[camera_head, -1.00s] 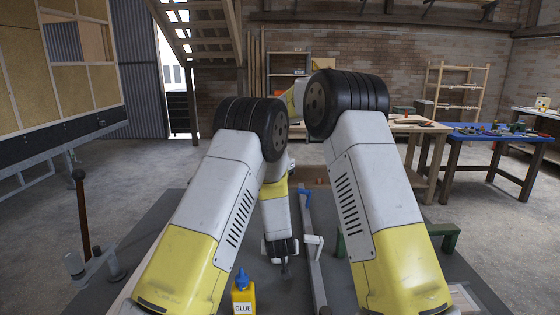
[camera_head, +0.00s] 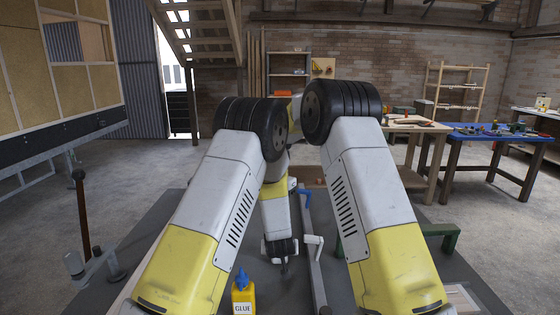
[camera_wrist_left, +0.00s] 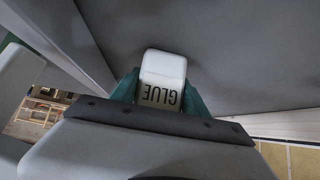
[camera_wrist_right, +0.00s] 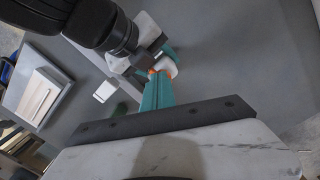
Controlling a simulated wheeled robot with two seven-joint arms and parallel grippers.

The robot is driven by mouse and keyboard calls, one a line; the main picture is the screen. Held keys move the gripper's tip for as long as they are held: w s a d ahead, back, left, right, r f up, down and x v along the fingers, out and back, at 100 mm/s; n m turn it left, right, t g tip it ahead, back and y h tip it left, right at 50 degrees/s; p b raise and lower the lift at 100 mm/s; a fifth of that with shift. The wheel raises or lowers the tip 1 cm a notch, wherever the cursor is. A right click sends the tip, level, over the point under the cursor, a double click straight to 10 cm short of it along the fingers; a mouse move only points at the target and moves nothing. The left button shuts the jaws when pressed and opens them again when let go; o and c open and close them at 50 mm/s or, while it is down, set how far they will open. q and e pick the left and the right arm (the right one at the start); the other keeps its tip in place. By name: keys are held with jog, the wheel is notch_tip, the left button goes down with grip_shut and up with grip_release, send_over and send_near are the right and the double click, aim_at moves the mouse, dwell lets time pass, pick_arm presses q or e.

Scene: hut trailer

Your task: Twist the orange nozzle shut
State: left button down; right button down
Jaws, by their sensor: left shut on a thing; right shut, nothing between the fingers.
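A white glue bottle (camera_wrist_left: 163,70) labelled GLUE sits between the teal fingers of my left gripper (camera_wrist_left: 160,90), which is shut on it in the left wrist view. In the right wrist view, part of the white bottle (camera_wrist_right: 169,68) shows beside a left gripper finger, with a small bit of the orange nozzle (camera_wrist_right: 151,72) visible. My right gripper (camera_wrist_right: 156,76) is shut and empty, its teal fingertips right at the nozzle. I cannot tell whether they touch it. The fingers hide most of the nozzle. In the head view, my arms hide the right gripper and the white bottle.
A yellow glue bottle with a blue cap (camera_head: 242,297) stands near the front of the grey bench top. A grey metal bar (camera_head: 311,250) runs along the bench. A pale framed panel (camera_wrist_right: 40,95) shows at left in the right wrist view.

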pick_arm(q)
jog(key=shift+s+f, duration=0.2)
jog(key=shift+f, duration=0.05)
pick_arm(e)
jog(key=shift+w+d, duration=0.1)
jog(key=shift+w, duration=0.25)
dwell(0.7)
jog(key=shift+s+a+r, duration=0.1)
jog(key=shift+s+a, duration=0.15)
jog(key=shift+s, duration=0.1)
jog(key=shift+a+r, duration=0.1)
jog(key=shift+r, duration=2.8)
jog(key=shift+d+f, duration=0.15)
jog(key=shift+f, duration=1.4)
jog(key=shift+d+f, duration=0.1)
jog(key=shift+f, duration=1.4)
jog(key=shift+w+d, duration=0.15)
jog(key=shift+w, duration=0.25)
jog(key=shift+s, duration=0.1)
